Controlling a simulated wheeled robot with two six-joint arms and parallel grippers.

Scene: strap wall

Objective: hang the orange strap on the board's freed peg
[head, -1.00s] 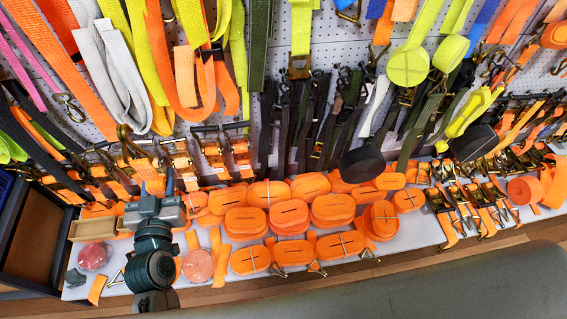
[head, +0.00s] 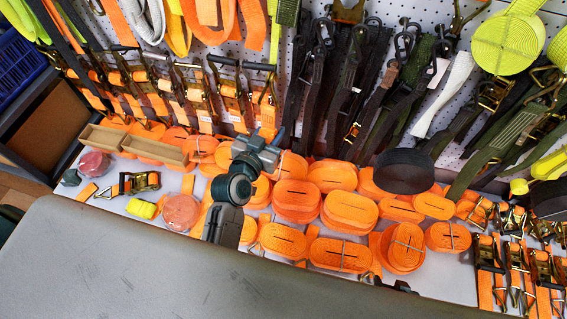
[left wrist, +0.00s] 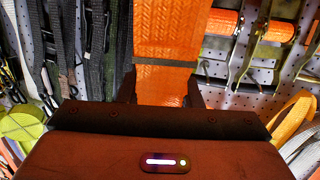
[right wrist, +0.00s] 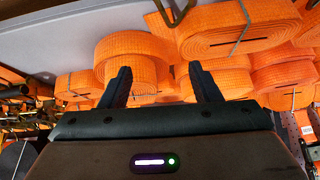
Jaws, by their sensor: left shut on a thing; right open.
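My left gripper (head: 262,142) is in front of hanging ratchet straps in the head view. In the left wrist view it is shut on an orange strap (left wrist: 166,35), a woven band with a dark cross band, extending up from between the fingers (left wrist: 160,88). I cannot pick that strap out from the other orange ones in the head view. The white perforated pegboard (left wrist: 262,103) is behind it. I cannot tell which peg is free. My right gripper (right wrist: 157,80) is open and empty, facing an orange roll (right wrist: 130,62) in the right wrist view.
Several orange strap rolls (head: 295,198) crowd the shelf. Dark straps (head: 340,75) and a yellow roll (head: 505,43) hang on the wall. A black roll (head: 404,171) juts forward. A wooden tray (head: 157,149) is at left. A broad grey surface (head: 150,265) fills the foreground.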

